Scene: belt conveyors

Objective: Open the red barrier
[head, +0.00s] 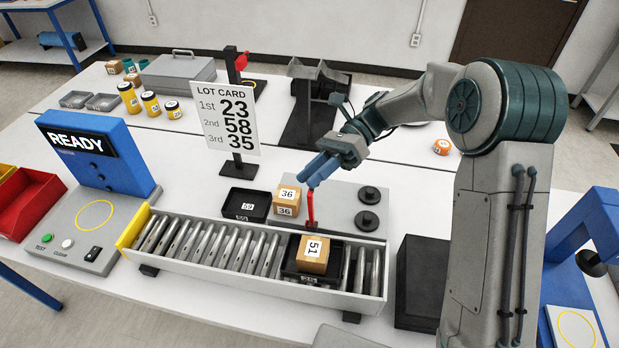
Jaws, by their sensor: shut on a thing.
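The red barrier (311,208) stands as a thin upright red piece at the back side rail of the roller conveyor (210,283). My gripper (313,177) reaches in from the right above it. Its blue fingers are shut on the upper end of the red barrier and partly hide it. On the rollers just in front of the barrier's foot sits a black tray (290,269) holding a brown box marked 51 (313,254).
A lot card (229,122) lists 23, 58, 35. A blue READY station (105,160) stands left.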

